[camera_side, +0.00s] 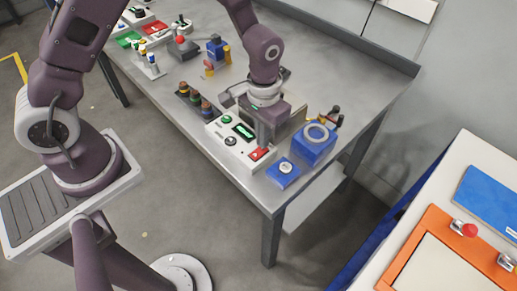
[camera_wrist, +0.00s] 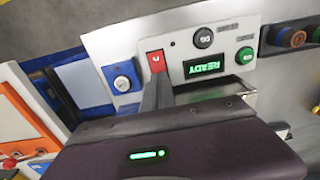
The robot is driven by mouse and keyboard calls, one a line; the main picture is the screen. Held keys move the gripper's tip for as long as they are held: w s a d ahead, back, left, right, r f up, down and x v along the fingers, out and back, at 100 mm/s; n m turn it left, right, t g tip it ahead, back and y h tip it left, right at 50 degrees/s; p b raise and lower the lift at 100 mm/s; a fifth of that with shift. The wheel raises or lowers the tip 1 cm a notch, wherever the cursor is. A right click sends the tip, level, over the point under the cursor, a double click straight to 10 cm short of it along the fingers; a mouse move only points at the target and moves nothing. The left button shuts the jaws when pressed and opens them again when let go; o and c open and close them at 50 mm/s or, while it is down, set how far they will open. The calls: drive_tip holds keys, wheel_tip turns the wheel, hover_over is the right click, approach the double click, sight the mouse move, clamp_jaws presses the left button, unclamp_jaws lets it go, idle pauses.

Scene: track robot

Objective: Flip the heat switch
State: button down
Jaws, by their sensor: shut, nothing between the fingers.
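A white control panel (camera_side: 228,148) stands near the front right of the steel table. A red switch (camera_side: 259,153) sits at its right end; it also shows in the wrist view (camera_wrist: 155,60). I take it to be the heat switch, but I cannot read its label. My gripper (camera_side: 264,144) is shut and empty, pointing down over that end of the panel. In the wrist view its fingertips (camera_wrist: 157,82) are right beside the red switch and overlap its lower edge. I cannot tell whether they touch it.
The panel also has a green READY display (camera_wrist: 204,66), a black knob (camera_wrist: 203,38) and a green button (camera_wrist: 244,55). A blue box with a round dial (camera_side: 282,173) and a larger blue ring-topped unit (camera_side: 314,142) stand close to the right. Coloured knobs (camera_side: 195,97) stand to the left.

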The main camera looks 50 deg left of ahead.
drive_tip(key=shift+f, duration=0.65)
drive_tip(key=shift+r, duration=3.55)
wheel_tip(320, 180, up, 8)
drive_tip(key=s+a+r+t, duration=0.1)
drive_tip(key=s+a, duration=0.1)
drive_tip(key=s+a+r+t, duration=0.2)
drive_tip(key=s+r, duration=0.3)
drive_tip(key=s, duration=0.3)
drive_tip(key=s+a+r+t, duration=0.2)
drive_tip(key=s+r, duration=0.3)
drive_tip(key=s, duration=0.3)
drive_tip(key=shift+s+a+r+t, duration=0.3)
drive_tip(key=shift+s+a+r, duration=0.1)
drive_tip(key=shift+a, duration=0.4)
